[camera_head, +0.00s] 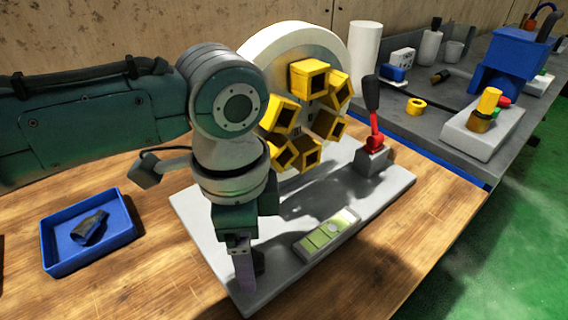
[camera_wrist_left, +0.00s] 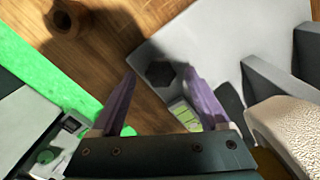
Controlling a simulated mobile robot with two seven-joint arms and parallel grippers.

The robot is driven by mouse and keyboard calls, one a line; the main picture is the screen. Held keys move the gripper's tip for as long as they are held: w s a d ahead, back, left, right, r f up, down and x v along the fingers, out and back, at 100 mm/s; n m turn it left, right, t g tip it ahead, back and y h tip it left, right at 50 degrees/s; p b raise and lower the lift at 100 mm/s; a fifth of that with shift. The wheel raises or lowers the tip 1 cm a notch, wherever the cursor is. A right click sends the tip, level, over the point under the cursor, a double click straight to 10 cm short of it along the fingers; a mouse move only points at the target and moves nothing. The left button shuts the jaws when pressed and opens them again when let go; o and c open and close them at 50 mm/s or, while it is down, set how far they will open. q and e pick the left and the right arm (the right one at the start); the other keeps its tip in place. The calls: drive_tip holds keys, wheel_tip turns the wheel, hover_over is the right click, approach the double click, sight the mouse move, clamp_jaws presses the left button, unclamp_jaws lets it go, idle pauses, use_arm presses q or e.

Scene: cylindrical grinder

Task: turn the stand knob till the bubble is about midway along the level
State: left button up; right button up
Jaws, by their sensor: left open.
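The dark stand knob (camera_head: 259,262) sits at the near left corner of the grey stand plate (camera_head: 290,283), partly hidden behind my left gripper (camera_head: 243,280). In the left wrist view the knob (camera_wrist_left: 160,74) is a dark six-sided shape seen between the tips of my open purple fingers (camera_wrist_left: 160,73). I cannot tell whether they touch it. The level (camera_head: 318,239) is a yellow-green vial in a pale frame on the plate. A pale round spot, apparently the bubble (camera_head: 333,227), lies off its middle, toward the far right end. My right gripper is not in view.
A white wheel (camera_head: 298,38) with yellow square pockets stands on the plate behind my arm. A red-based lever (camera_head: 375,143) stands to its right. A blue tray (camera_head: 60,267) with a dark piece (camera_head: 90,229) lies at left. Wooden tabletop (camera_head: 155,290) is clear in front.

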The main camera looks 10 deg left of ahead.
use_arm(q)
drive_tip(key=shift+f, duration=0.6)
clamp_jaws()
drive_tip(key=n+p, duration=0.1)
drive_tip(key=n, duration=0.1)
drive_tip(key=n+p, duration=0.1)
drive_tip(key=p, duration=0.1)
drive_tip(key=shift+s+d+r+n, duration=0.1)
drive_tip(key=shift+r+n, duration=0.2)
drive_tip(key=shift+n, duration=0.1)
drive_tip(key=shift+f+n+p, duration=0.15)
drive_tip(key=shift+n+p, duration=0.15)
drive_tip(key=shift+n, duration=0.1)
drive_tip(key=shift+f, duration=0.1)
